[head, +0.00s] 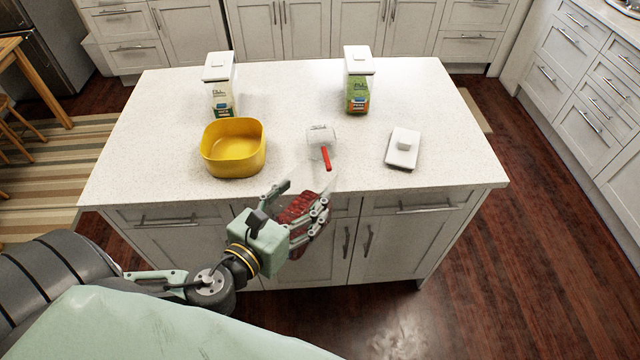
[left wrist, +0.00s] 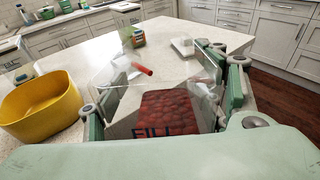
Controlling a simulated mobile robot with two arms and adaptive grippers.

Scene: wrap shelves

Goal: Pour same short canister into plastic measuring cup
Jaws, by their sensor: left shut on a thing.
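My left gripper (head: 305,212) is shut on a clear short canister (head: 296,207) with dark red contents, in front of the island's near edge. In the left wrist view the canister (left wrist: 172,112) lies between the fingers and shows part of a printed word. It looks tilted, with its clear open end toward the counter. The clear plastic measuring cup (head: 321,135) with a red handle (head: 326,158) stands on the counter beyond the gripper; it also shows in the left wrist view (left wrist: 122,69). A white lid (head: 403,148) lies to the cup's right. My right gripper is not in view.
A yellow bowl (head: 233,148) stands left of the cup. Two lidded canisters, one at the back left (head: 220,88) and one at the back right (head: 357,85), stand on the island counter (head: 290,85). The counter between them is clear.

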